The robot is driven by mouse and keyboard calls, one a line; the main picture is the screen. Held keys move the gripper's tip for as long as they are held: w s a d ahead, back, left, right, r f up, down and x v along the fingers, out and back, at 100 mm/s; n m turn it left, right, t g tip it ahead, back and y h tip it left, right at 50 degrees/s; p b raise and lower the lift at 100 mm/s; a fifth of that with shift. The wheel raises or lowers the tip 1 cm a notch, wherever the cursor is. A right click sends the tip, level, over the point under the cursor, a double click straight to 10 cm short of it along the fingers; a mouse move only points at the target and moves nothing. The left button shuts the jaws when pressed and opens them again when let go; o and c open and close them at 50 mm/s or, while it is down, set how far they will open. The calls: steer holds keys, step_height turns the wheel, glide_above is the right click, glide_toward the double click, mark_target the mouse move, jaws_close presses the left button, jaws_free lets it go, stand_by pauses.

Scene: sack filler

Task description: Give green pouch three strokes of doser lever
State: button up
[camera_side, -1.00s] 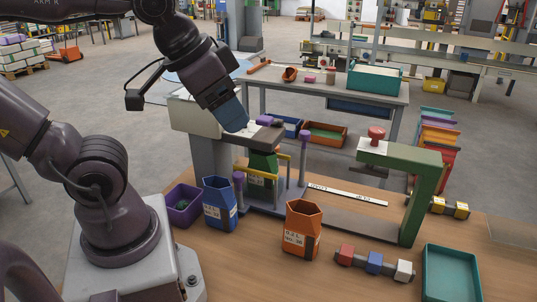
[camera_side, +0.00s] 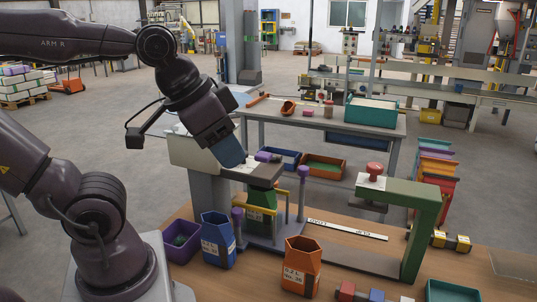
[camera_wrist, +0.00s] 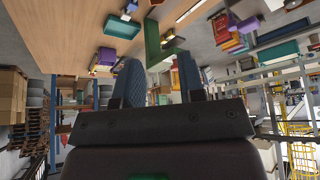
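The green pouch (camera_side: 255,215) stands under the spout of the grey doser (camera_side: 198,155) in the side view. A yellow bar and purple-topped posts partly hide it. A short purple-ended handle (camera_side: 268,156), which looks like the doser lever, sticks out at the top of the doser. My gripper (camera_side: 232,159) points down at the doser top, just left of this handle; I cannot tell whether they touch. In the wrist view my gripper's two blue fingers (camera_wrist: 160,78) stand apart with nothing seen between them.
A blue pouch (camera_side: 217,243) and an orange pouch (camera_side: 301,268) stand in front. A purple bin (camera_side: 181,248) is at left. A green bracket with a red button (camera_side: 375,169) stands at right. Colored blocks (camera_side: 375,295) and a teal tray (camera_side: 450,291) lie at the front right.

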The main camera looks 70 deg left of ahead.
steer(key=shift+w+a+f, duration=0.15)
steer(key=shift+f, duration=0.15)
steer(key=c, duration=0.4)
steer(key=w+a+n+g, duration=0.1)
steer(key=w+a+n, duration=0.1)
steer(key=a, duration=0.1)
steer(key=w+a+f+n+g, duration=0.1)
steer(key=w+a+n, duration=0.1)
steer(key=w, duration=0.1)
steer(key=w+a+n+g, duration=0.1)
steer(key=w+a+n, duration=0.2)
steer(key=shift+w+a+f+g+y, duration=0.1)
steer(key=shift+a+f+g+y, duration=0.05)
steer(key=shift+a+g+y, duration=0.2)
jaws_close()
steer(key=n+g, duration=0.2)
steer(key=n, duration=0.6)
glide_toward(263, 154)
steer(key=shift+d+f+y, duration=0.1)
steer(key=shift+f+y, duration=0.15)
steer(key=shift+f, duration=0.05)
steer(key=shift+r+n, duration=0.25)
steer(key=shift+n, duration=0.45)
steer(key=shift+f, duration=0.1)
steer(key=shift+a+f, duration=0.15)
steer(key=shift+f, duration=1.55)
steer(key=shift+a+f, duration=0.15)
steer(key=shift+f, duration=1.6)
